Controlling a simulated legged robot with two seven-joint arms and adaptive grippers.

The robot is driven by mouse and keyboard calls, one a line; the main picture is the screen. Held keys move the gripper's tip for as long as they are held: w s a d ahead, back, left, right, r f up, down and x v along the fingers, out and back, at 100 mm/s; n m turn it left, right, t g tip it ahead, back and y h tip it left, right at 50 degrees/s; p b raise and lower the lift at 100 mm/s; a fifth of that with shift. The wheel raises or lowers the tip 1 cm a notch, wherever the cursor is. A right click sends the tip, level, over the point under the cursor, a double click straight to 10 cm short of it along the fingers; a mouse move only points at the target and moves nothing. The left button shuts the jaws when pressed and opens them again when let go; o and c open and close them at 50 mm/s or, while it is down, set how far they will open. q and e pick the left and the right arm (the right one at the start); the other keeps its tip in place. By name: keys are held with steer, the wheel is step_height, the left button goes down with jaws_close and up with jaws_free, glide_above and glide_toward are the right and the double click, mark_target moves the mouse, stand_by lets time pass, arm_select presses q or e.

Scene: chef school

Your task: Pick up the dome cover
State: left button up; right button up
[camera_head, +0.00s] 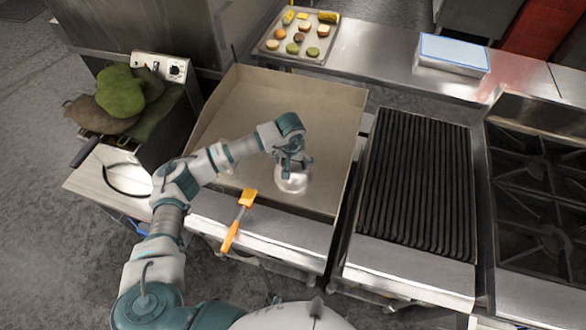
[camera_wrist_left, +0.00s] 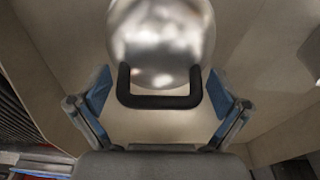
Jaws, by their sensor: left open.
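The dome cover (camera_head: 293,183) is a shiny silver dome that sits on the flat griddle surface. In the left wrist view the dome (camera_wrist_left: 162,38) fills the top middle, and its black bar handle (camera_wrist_left: 160,100) faces my gripper. My left gripper (camera_head: 294,164) is directly above the dome and hides part of it. In the left wrist view its two blue-padded fingers (camera_wrist_left: 160,98) are apart, one on each side of the handle, with visible gaps. I cannot tell whether the fingers are at the handle's exact depth. My right gripper is not in view.
An orange-handled brush (camera_head: 238,220) lies at the griddle's front edge (camera_head: 262,232), left of the dome. The griddle has raised side walls (camera_head: 351,150). A ribbed grill (camera_head: 418,180) stands to the right. A food tray (camera_head: 300,38) and a white-and-blue box (camera_head: 453,54) are behind.

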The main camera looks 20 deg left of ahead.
arm_select(q)
steer(key=c, duration=1.2)
steer(key=shift+o, duration=0.2)
steer(key=shift+r, duration=0.1)
steer(key=shift+w+r, duration=0.1)
steer(key=shift+r, duration=0.55)
steer(key=shift+s+r+b, duration=0.2)
steer(key=shift+r, duration=0.35)
steer(key=shift+s+r+b, duration=0.15)
steer(key=shift+r, duration=0.4)
steer(key=s+d+r+b, duration=0.1)
steer(key=s+d+b, duration=0.15)
steer(key=s, duration=1.15)
steer(key=w+a+r, duration=0.1)
steer(key=w+a, duration=0.4)
steer(key=a, duration=0.1)
steer(key=shift+w+a+r+p, duration=0.2)
steer(key=shift+r+p, duration=0.05)
steer(key=shift+p, duration=0.15)
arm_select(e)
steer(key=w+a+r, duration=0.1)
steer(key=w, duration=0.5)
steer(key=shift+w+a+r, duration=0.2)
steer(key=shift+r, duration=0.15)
